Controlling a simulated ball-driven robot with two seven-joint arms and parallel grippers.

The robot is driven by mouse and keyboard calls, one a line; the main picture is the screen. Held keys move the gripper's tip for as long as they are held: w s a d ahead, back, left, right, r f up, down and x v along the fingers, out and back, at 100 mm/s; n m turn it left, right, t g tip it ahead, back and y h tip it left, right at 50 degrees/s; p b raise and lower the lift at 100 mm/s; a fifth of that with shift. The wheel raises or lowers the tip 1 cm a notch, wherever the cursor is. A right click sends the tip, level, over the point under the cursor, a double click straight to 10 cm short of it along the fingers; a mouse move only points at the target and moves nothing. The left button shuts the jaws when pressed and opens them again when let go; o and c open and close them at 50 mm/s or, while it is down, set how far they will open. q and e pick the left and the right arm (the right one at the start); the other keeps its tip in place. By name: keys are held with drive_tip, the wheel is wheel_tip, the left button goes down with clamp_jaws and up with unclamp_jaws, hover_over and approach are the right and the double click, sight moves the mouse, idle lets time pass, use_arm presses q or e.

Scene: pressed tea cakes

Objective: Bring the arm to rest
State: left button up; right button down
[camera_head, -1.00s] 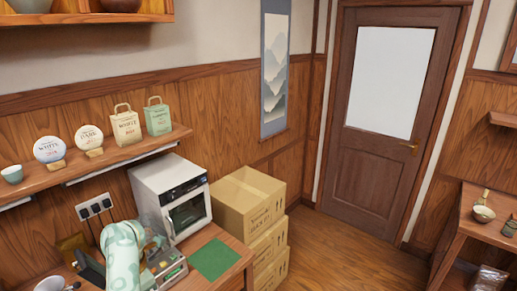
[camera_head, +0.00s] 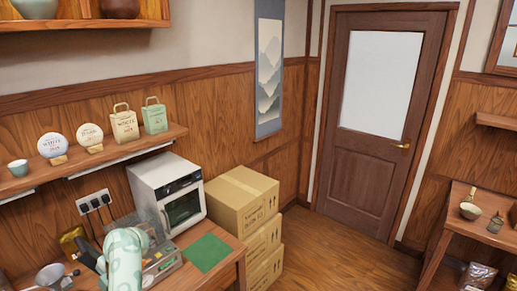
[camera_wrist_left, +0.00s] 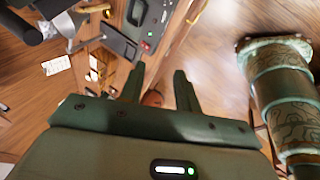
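My left gripper (camera_wrist_left: 159,84) shows in the left wrist view with its two dark fingers apart and nothing held between them. A small reddish-brown patch shows between the fingers, but I cannot tell what it is. In the head view a pale green patterned arm link of mine (camera_head: 124,262) stands at the bottom left, in front of the work counter. The left gripper's fingers are not visible in the head view. My right gripper is in neither view.
On the counter are a white oven (camera_head: 168,195), a green mat (camera_head: 207,252) and a metal funnel (camera_head: 50,275). Stacked cartons (camera_head: 241,203) stand beside it. A shelf (camera_head: 100,160) holds tea cakes and bags. Open floor (camera_head: 340,250) lies before the door (camera_head: 385,120).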

use_arm(q)
drive_tip(key=w+a+r+m+t+y+b, duration=0.35)
drive_tip(key=w+a+y, duration=0.2)
drive_tip(key=y, duration=0.35)
drive_tip(key=w+d+f+m+t+h+b, duration=0.35)
drive_tip(key=d+f+m+t, duration=0.35)
drive_tip(key=f+m+t, duration=0.3)
drive_tip(key=s+d+f+m+g+h+b, duration=0.1)
drive_tip(key=s+d+f+m+h+b, duration=0.35)
drive_tip(key=f, duration=0.75)
drive_tip(key=s+d+f+m+g+h+b, duration=0.1)
drive_tip(key=s+d+f+m+h, duration=0.5)
drive_tip(key=f, duration=0.7)
drive_tip(key=s+d+f+m+g+b, duration=0.3)
drive_tip(key=s+f+m+g+b, duration=0.35)
drive_tip(key=s+f, duration=1.35)
drive_tip(key=s+a+f+m+g+b, duration=0.1)
drive_tip(key=s+f, duration=0.3)
drive_tip(key=s, duration=0.4)
drive_tip(key=s+a+f+m+g+b, duration=0.1)
drive_tip(key=s+f+g+b, duration=0.1)
drive_tip(key=s, duration=0.6)
drive_tip(key=s+a+f+m+g+b, duration=0.1)
drive_tip(key=s+f+b, duration=0.2)
drive_tip(key=s+f, duration=0.4)
drive_tip(key=shift+s+a+m+g, duration=0.25)
drive_tip(key=shift+s+m+g, duration=0.15)
drive_tip(key=shift+s, duration=0.7)
